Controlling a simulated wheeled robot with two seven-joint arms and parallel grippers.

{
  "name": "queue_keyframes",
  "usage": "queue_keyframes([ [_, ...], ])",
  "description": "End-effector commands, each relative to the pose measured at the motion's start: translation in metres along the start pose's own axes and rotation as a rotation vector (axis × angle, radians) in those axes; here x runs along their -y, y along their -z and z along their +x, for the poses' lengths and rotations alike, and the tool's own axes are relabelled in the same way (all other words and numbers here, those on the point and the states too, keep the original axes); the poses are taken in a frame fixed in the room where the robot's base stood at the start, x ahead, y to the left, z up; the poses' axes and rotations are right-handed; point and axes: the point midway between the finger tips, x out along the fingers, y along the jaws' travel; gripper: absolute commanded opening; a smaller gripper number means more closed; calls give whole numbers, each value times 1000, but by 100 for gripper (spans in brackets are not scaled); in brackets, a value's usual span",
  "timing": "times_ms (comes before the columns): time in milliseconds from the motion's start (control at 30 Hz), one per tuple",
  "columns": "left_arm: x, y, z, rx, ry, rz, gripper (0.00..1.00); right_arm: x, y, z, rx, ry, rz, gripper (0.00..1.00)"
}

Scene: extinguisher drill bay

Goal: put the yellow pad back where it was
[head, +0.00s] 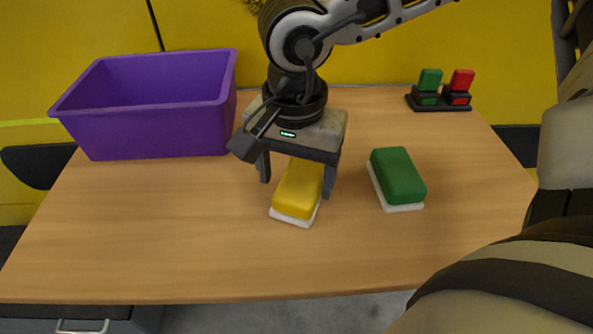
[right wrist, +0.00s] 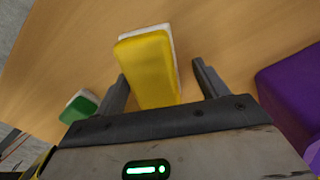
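The yellow pad (head: 299,190) has a white underside layer and lies on the wooden table, left of the green pad. My right gripper (head: 297,180) is over its far part, pointing down, with one finger on each side. In the right wrist view the yellow pad (right wrist: 149,68) lies between the open fingers (right wrist: 160,88), close to the left finger and with a clear gap to the right one. The gripper is not closed on it. The gripper's body hides the pad's far end in the head view. My left gripper is not in view.
A green pad (head: 398,177) with a white base lies to the right. An open purple bin (head: 150,118) stands at the back left. A black holder with a green block (head: 430,80) and a red block (head: 461,81) stands at the back right. The table's front left (head: 130,240) is clear.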

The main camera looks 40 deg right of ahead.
Motion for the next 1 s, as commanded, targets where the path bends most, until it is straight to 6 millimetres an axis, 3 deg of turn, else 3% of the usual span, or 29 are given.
queue_keyframes([
  [333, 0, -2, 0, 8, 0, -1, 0, 1, 1, -11, -3, 3, 1, 72],
  [700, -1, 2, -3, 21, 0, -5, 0, 1, 1, -86, -5, 4, 0, 72],
  [1000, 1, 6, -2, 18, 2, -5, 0, 0, 0, -119, -2, -1, -2, 72],
])
